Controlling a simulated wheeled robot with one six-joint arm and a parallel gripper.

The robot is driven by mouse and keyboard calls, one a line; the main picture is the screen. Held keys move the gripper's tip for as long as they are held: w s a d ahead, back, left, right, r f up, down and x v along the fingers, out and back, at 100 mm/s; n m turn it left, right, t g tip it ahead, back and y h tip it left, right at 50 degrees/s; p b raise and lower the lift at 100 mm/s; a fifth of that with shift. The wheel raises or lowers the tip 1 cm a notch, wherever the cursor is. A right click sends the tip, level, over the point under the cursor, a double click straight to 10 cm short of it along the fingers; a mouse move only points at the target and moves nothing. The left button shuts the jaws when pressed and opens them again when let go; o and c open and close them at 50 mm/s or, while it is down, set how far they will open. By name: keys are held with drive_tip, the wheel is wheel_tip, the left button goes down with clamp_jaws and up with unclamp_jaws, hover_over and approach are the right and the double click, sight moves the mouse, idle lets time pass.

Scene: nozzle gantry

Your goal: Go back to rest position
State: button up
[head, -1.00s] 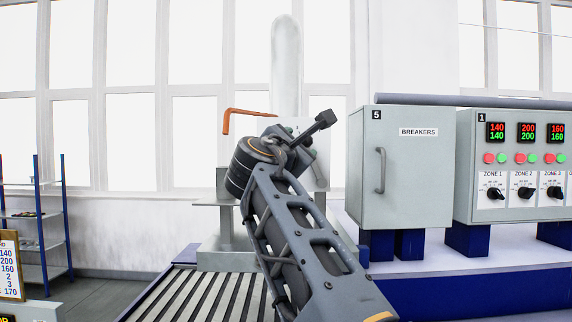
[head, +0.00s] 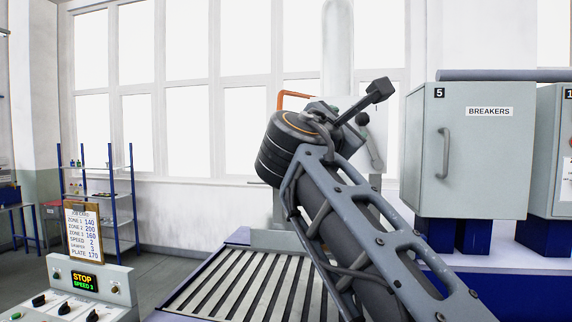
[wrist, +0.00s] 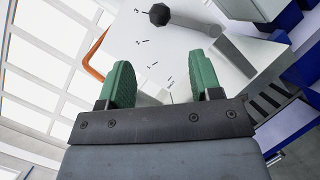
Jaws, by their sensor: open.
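My gripper (wrist: 160,85) shows in the wrist view with its two green fingers spread apart and nothing between them. In the head view my arm rises from the lower right, and the gripper end is mostly hidden behind the arm. A white gantry panel (wrist: 150,52) with a dark-knobbed lever (wrist: 185,20) lies beyond the fingers in the wrist view. An orange bent handle (wrist: 95,62) is left of the fingers, apart from them. The orange handle also shows behind my arm in the head view (head: 283,97).
A slatted conveyor (head: 245,285) lies below my arm. The breaker cabinet (head: 470,165) stands close on the right. A control console (head: 90,290) with a job card (head: 83,232) is at lower left. Blue shelving (head: 100,185) stands behind it, with open floor between.

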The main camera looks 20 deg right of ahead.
drive_tip(key=w+a+f+m+g+y, duration=0.1)
drive_tip(key=w+a+f+m+y, duration=0.15)
drive_tip(key=f, duration=0.65)
drive_tip(key=w+a+f+m+y, duration=0.1)
drive_tip(key=f+m+y, duration=0.25)
drive_tip(key=f, duration=0.45)
drive_tip(key=w+a+f+m+g+y, duration=0.15)
drive_tip(key=f+y, duration=0.25)
drive_tip(key=f, duration=0.5)
drive_tip(key=s+a+f+m+g+y, duration=0.1)
drive_tip(key=s+a+f+m+y, duration=0.1)
drive_tip(key=f, duration=0.5)
drive_tip(key=s+a+f+m+g+y, duration=0.1)
drive_tip(key=s+a+f+m+y, duration=0.1)
drive_tip(key=s+f, duration=0.3)
drive_tip(key=s+a+f+m+g+y, duration=0.1)
drive_tip(key=s+a+f+m+y, duration=0.2)
drive_tip(key=f, duration=0.8)
drive_tip(key=shift+s+a+f+m+g, duration=0.3)
drive_tip(key=shift+s+a+m, duration=0.3)
drive_tip(key=shift+m, duration=0.25)
